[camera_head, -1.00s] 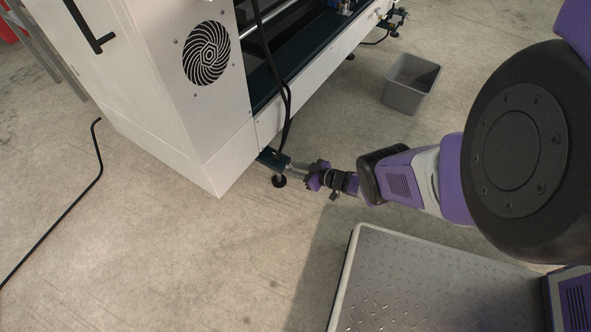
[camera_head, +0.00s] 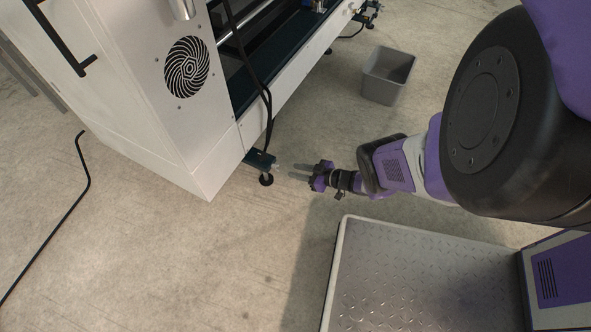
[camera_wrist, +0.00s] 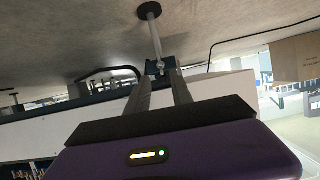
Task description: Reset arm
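My gripper (camera_head: 298,176) is at the end of my purple and black arm, low above the floor and pointing left. In the wrist view its two grey fingers (camera_wrist: 163,78) stand apart with a gap between them and nothing held. In the head view the fingertips are a short way right of the machine's corner foot (camera_head: 266,178) and apart from it. In the wrist view that foot's stem and black pad (camera_wrist: 149,11) show beyond the fingertips.
The large white machine (camera_head: 190,150) with a round fan grille fills the upper left. A grey bin (camera_head: 389,75) stands on the floor behind my arm. A black bent rod or cable (camera_head: 62,225) lies at the left. Floor between is bare. A cardboard-coloured box (camera_wrist: 296,58) shows at the wrist view's right.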

